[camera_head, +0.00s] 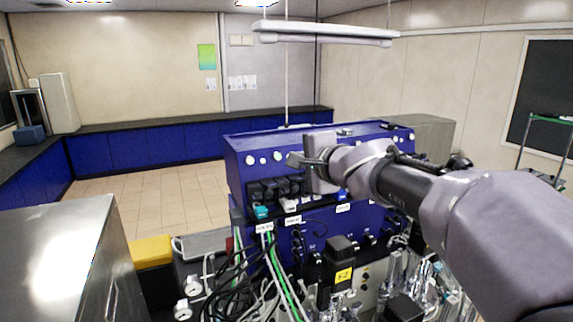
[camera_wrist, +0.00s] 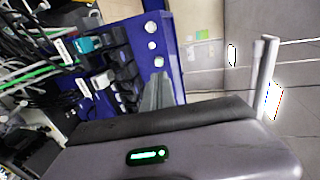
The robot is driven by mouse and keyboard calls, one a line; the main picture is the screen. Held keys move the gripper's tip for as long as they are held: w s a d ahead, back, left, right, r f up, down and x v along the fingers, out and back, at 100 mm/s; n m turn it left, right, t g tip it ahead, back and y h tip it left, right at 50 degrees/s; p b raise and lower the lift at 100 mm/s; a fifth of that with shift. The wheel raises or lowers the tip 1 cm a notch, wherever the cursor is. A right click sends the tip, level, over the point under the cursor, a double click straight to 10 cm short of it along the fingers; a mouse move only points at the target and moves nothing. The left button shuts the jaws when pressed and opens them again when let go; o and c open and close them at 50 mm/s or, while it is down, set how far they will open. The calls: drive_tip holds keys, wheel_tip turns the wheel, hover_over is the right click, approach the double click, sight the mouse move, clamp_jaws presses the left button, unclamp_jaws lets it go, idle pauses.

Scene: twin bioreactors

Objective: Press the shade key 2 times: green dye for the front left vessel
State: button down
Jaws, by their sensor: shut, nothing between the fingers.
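The blue bioreactor console (camera_head: 240,147) stands in the middle of the head view. White round keys (camera_head: 263,160) sit in a row on its upper face, and they also show in the wrist view (camera_wrist: 152,45). I cannot read any labels, so I cannot tell which is the shade key. My gripper (camera_head: 292,159) is shut and empty in front of the upper face, just right of the left-hand keys. Its closed fingers (camera_wrist: 158,88) point toward the console near the lowest key in the wrist view. Contact cannot be told. Glassware (camera_head: 393,272) shows low at the right, partly hidden by my arm.
Black pump heads (camera_head: 270,188) and a teal part (camera_head: 261,212) sit below the keys. Cables and green tubes (camera_head: 275,262) hang at the front. A grey steel cabinet (camera_head: 55,250) stands at left and a yellow box (camera_head: 151,251) beside it. Open floor (camera_head: 150,205) lies behind.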

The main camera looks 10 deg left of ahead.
sight(277, 156)
drive_tip(key=shift+x, duration=3.7)
